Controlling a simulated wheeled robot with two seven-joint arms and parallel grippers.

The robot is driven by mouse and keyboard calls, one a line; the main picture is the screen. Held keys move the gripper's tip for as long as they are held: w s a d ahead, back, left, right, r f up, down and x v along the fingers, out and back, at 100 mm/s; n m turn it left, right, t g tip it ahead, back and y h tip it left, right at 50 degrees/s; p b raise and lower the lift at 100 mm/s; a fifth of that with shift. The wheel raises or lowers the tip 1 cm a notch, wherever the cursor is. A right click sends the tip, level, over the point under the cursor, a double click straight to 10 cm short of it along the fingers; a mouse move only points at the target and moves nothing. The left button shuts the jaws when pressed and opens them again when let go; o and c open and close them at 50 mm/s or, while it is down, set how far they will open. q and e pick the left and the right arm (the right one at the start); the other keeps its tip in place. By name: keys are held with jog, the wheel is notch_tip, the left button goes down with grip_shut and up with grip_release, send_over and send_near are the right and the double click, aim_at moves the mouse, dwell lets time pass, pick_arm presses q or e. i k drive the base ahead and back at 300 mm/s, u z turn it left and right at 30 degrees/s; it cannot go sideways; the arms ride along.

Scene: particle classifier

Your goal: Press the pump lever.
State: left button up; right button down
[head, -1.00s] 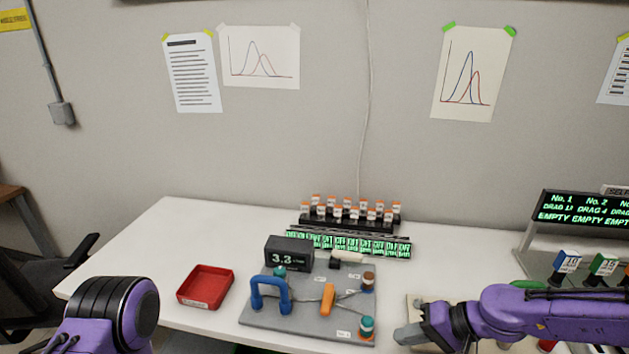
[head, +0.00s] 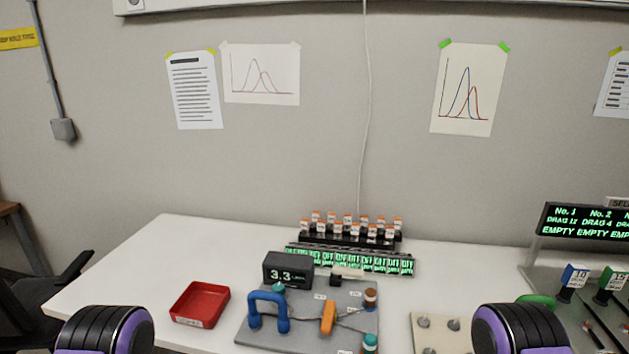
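A grey board (head: 258,337) on the table carries a blue U-shaped handle (head: 268,301), an orange lever (head: 327,318) and a small black display (head: 288,270) reading 3.3. The orange lever stands tilted near the middle of the board. I cannot tell from the picture which of these is the pump lever. Teal-capped and brown-capped parts (head: 370,298) sit along the board's right side. Neither gripper is in view; only purple and black parts of my arms show at the bottom left and bottom right. Nothing of mine touches the board in view.
A red open tray (head: 200,304) sits left of the board. Behind it are a row of green-lit displays (head: 350,262) and a rack of orange-capped vials (head: 350,229). A beige plate with round metal studs (head: 437,335) lies to the right. A sign stand (head: 590,221) stands far right.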

aim_at(337, 270)
jog(key=u, duration=1.65)
jog(key=k, duration=0.7)
jog(key=z, duration=1.15)
